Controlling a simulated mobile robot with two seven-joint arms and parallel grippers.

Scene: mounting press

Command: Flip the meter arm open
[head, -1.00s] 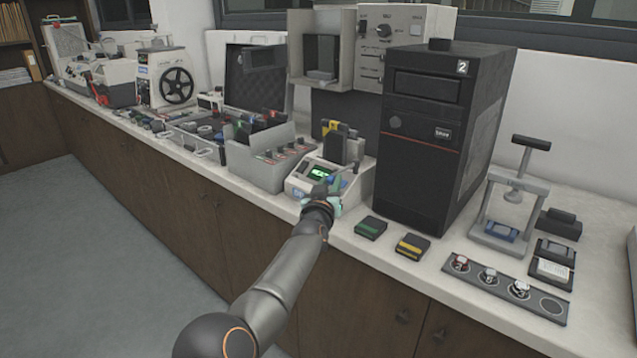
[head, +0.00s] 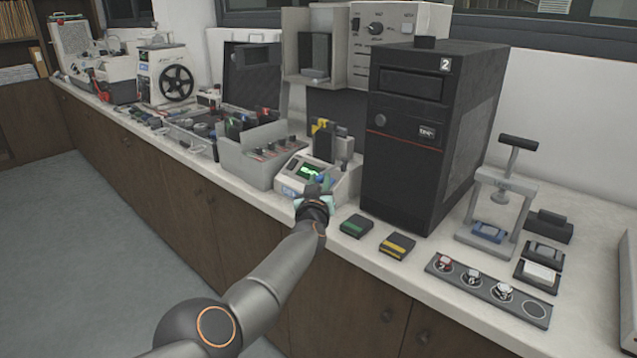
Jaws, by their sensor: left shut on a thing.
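The meter (head: 290,191) is a small pale box with a lit green screen (head: 310,171), standing at the front edge of the bench. My left gripper (head: 317,193) is at the meter's front right, just below the screen. It is shut on the meter arm (head: 327,181), a small grey-green piece that shows just above the jaws. The fingers and wrist hide most of the arm and part of the meter's front, so its exact angle is hard to tell. My right gripper is not in view.
A tall black computer tower (head: 415,150) stands close to the right of the meter. Green-marked (head: 356,226) and yellow-marked (head: 397,246) blocks lie in front of it. A grey bin (head: 251,161) is to the left. A small press (head: 497,205) and a strip of dials (head: 488,290) are further right.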

